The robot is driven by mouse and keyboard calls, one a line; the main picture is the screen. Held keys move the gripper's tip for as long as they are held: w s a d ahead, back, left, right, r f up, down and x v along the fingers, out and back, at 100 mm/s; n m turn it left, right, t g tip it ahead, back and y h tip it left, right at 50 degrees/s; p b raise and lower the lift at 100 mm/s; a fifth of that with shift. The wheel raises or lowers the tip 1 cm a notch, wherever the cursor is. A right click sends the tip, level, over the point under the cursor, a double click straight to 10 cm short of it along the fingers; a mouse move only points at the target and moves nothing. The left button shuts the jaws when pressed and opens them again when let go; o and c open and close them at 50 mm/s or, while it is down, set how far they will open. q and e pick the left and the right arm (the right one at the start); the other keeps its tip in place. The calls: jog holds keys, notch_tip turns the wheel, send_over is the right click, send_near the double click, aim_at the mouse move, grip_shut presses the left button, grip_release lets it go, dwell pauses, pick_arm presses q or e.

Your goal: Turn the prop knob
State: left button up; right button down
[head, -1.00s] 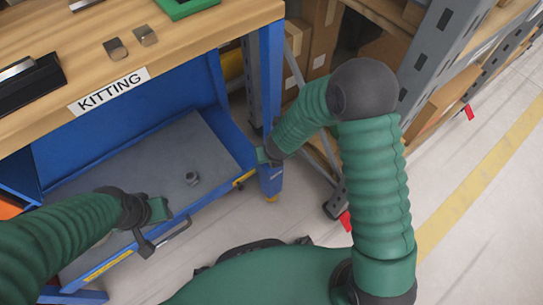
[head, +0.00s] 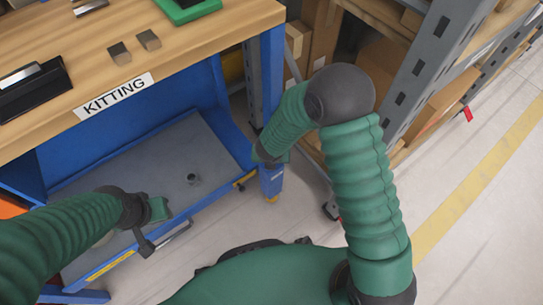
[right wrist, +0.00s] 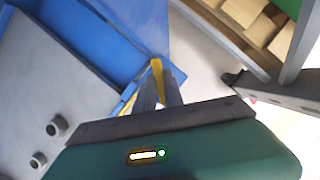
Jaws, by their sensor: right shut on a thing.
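My right gripper (head: 262,158) is low beside the right front corner of the blue bench. In the right wrist view, its two fingers (right wrist: 159,88) are close together against a yellow part (right wrist: 156,67) at the blue edge. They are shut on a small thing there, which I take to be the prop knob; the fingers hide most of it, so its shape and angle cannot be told. My left gripper (head: 158,210) is at the front of the grey lower shelf (head: 130,175), near its handle. Its jaw opening cannot be made out.
A small grey metal piece (head: 192,179) lies on the lower shelf. The wooden bench top (head: 200,25) with its KITTING label (head: 112,95) is above. Metal racking (head: 425,65) with boxes stands at the right. The floor in front is clear.

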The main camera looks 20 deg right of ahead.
jog(key=shift+a+r+m+h+p, duration=0.15)
jog(key=shift+r+m+h+p, duration=0.15)
jog(key=shift+m+p, duration=0.5)
jog(key=m+g+h+p, duration=0.1)
jog(key=m+p, duration=0.2)
jog(key=m+g+h+p, duration=0.1)
jog(key=m+p, duration=0.2)
jog(key=m, duration=0.1)
jog(key=shift+w+a+m+p, duration=0.1)
jog(key=shift+w+m+p, duration=0.1)
jog(key=shift+m+p, duration=0.15)
jog(key=shift+w+f+m+g+p, duration=0.15)
jog(key=shift+m+g+p, duration=0.3)
jog(key=shift+m, duration=0.5)
jog(key=shift+s+f+m+g+p, duration=0.1)
jog(key=shift+m+g+p, duration=0.3)
jog(key=shift+m, duration=0.5)
jog(key=c, duration=1.4)
grip_release()
jog(key=shift+h, duration=0.3)
jog(key=shift+c, duration=0.2)
jog(key=p+v, duration=0.4)
jog(key=v, duration=0.8)
